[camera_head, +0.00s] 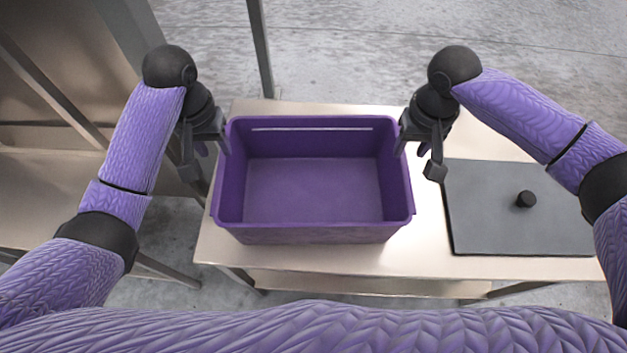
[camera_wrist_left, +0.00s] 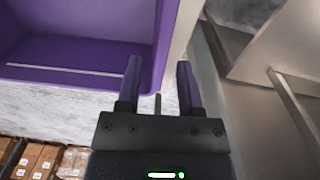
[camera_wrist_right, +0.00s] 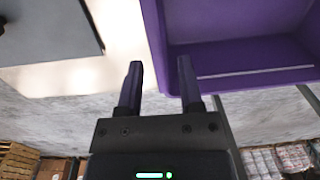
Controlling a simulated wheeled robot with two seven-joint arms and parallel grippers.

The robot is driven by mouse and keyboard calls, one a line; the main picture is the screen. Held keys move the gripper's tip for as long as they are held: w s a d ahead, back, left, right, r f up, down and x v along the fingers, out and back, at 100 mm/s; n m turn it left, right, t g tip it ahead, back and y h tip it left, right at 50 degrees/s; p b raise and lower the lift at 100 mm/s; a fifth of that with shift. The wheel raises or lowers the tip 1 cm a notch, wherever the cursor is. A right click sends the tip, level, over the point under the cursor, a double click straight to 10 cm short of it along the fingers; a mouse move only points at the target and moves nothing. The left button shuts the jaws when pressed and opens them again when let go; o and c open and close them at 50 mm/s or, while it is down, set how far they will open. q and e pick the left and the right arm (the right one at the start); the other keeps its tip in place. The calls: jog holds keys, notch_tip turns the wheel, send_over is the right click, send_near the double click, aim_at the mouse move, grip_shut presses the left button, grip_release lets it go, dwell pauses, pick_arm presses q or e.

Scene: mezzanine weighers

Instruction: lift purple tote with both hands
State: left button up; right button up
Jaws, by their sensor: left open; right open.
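The purple tote (camera_head: 315,234) is an open, empty box standing upright on a metal table. It has a slot in its far wall. My left gripper (camera_head: 205,158) is open at the tote's left side, close to the rim. In the left wrist view, the tote's side wall (camera_wrist_left: 163,50) lines up between its two fingers (camera_wrist_left: 160,82). My right gripper (camera_head: 419,156) is open at the right side. In the right wrist view, the side wall (camera_wrist_right: 154,30) lines up between its fingers (camera_wrist_right: 160,82). Neither is closed on the tote; I cannot tell whether they touch it.
The metal table (camera_head: 300,257) has bare surface around the tote. A dark grey plate (camera_head: 490,215) with a black knob (camera_head: 525,199) lies on the right of it. Another metal structure (camera_head: 50,185) stands at the left. Boxes (camera_wrist_left: 35,160) show in the background of the left wrist view.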

aim_at(230, 175)
pick_arm(q)
jog(key=f, duration=1)
jog(key=shift+d, duration=0.25)
pick_arm(e)
jog(key=f, duration=1)
jog(key=shift+a, duration=0.2)
